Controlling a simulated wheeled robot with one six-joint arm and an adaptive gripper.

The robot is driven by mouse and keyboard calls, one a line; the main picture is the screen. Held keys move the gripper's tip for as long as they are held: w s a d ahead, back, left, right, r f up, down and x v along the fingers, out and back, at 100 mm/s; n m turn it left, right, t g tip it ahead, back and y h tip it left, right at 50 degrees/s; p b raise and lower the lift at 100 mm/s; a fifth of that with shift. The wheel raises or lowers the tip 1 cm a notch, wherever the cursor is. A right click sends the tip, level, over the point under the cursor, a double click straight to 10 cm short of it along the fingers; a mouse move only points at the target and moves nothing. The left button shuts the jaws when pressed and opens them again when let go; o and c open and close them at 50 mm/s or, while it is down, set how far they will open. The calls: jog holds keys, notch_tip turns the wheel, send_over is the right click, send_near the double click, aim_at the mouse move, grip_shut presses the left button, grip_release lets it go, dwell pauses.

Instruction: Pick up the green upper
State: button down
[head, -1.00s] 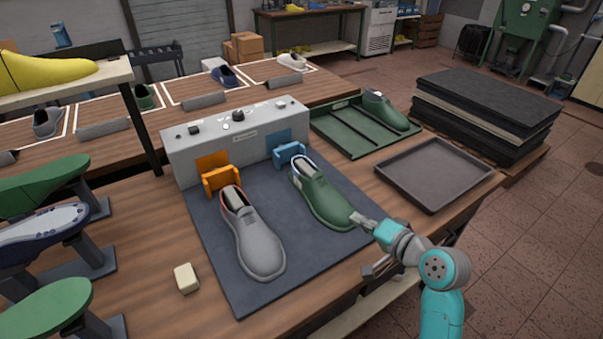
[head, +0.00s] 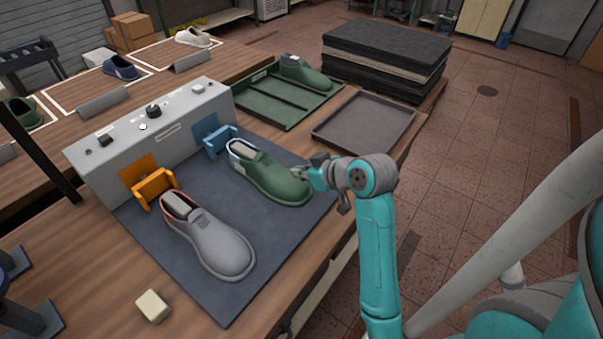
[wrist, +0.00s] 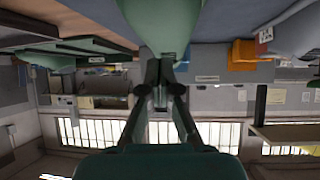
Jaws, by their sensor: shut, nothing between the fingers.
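A green upper (head: 272,181) with a pale last inside lies on the dark mat (head: 225,297), its heel toward the blue clamp (head: 220,143) and its toe toward me. My gripper (head: 298,173) is right at the toe; I cannot tell whether it touches. In the wrist view the green upper (wrist: 160,22) fills the top middle, just beyond my shut, empty fingertips (wrist: 160,72). Another green upper (head: 305,74) sits at the right end of the green tray (head: 262,118).
A grey shoe (head: 208,236) lies left of the green one, before an orange clamp (head: 155,188). A grey control box (head: 150,128) stands behind. An empty dark tray (head: 365,122) is at the right, and a small cream block (head: 152,306) at front left.

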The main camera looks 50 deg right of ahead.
aim_at(277, 165)
jog(key=w, duration=0.5)
jog(key=w+f, duration=0.1)
jog(key=w, duration=0.2)
jog(key=shift+w+d, duration=0.1)
jog(key=shift+d, duration=0.25)
jog(key=shift+f, duration=0.3)
jog(key=shift+f, duration=0.15)
jog(key=shift+s, duration=0.8)
jog(key=shift+w+r, duration=0.1)
jog(key=shift+r, duration=0.6)
jog(key=shift+w+a, duration=0.1)
